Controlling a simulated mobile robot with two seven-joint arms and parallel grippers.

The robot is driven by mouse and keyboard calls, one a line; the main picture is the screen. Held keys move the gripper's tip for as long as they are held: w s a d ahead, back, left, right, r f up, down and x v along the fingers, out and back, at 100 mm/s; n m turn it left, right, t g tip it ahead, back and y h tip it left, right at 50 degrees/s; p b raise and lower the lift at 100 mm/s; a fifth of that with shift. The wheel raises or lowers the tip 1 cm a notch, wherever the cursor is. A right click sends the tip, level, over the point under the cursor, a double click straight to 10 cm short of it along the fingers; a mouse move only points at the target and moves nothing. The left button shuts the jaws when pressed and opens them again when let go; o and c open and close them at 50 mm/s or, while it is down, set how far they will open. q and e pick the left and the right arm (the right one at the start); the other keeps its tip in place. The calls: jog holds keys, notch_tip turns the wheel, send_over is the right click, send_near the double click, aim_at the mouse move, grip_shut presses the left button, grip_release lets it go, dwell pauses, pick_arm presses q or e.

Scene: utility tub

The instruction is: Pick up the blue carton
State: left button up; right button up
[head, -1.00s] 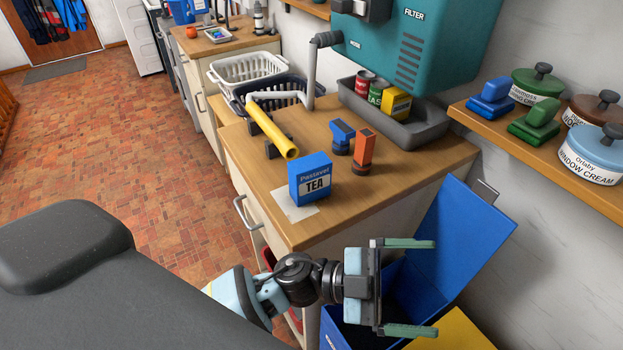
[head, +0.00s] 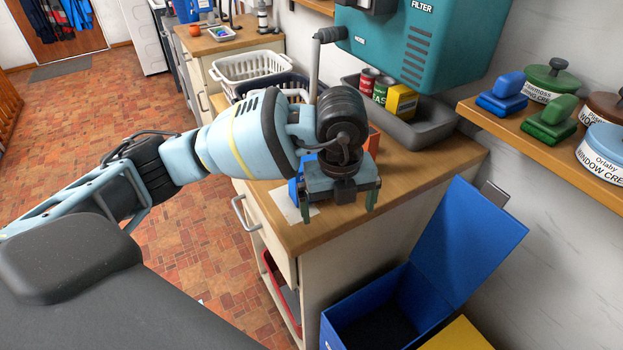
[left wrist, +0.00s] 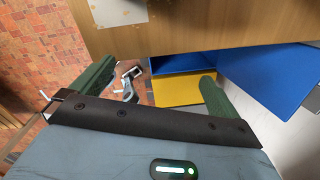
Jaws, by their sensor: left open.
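The blue tea carton (head: 294,190) stands on the wooden worktop beside a white sheet. My left gripper and wrist hide most of it in the head view, so only blue slivers show. My left gripper (head: 338,208) is open and points down, in front of the carton near the worktop's front edge. In the left wrist view my gripper (left wrist: 157,76) has nothing between its fingers, and the carton is not seen there. My right gripper is not in view.
An orange block (head: 374,141) stands behind my wrist. A grey tray (head: 433,133) with cans and a yellow box lies at the back, under the teal filter unit (head: 432,45). A blue bin with a raised lid (head: 468,240) stands below the worktop's right side.

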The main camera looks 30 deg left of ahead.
pick_arm(q)
jog(key=shift+w+a+r+n+t+y+b, duration=0.25)
jog(key=shift+w+a+r+n+y, duration=0.4)
jog(key=shift+a, duration=0.7)
jog(key=shift+w+a+r+n+t+y+b, duration=0.3)
jog(key=shift+w+a+y, duration=0.4)
jog(key=shift+a, duration=0.65)
jog(key=shift+w+a+r+n+t+y+b, duration=0.1)
jog(key=shift+w+a+r+n+t+y, duration=0.15)
jog(key=shift+w+a+r+n+y, duration=0.75)
jog(key=shift+m+h, duration=0.35)
jog(key=shift+a+x, duration=0.2)
jog(key=shift+x, duration=2.7)
jog(key=shift+r, duration=0.1)
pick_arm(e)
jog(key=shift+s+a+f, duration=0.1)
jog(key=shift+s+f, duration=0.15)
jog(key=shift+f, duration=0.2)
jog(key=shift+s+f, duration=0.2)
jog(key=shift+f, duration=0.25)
pick_arm(q)
jog(key=c, duration=1)
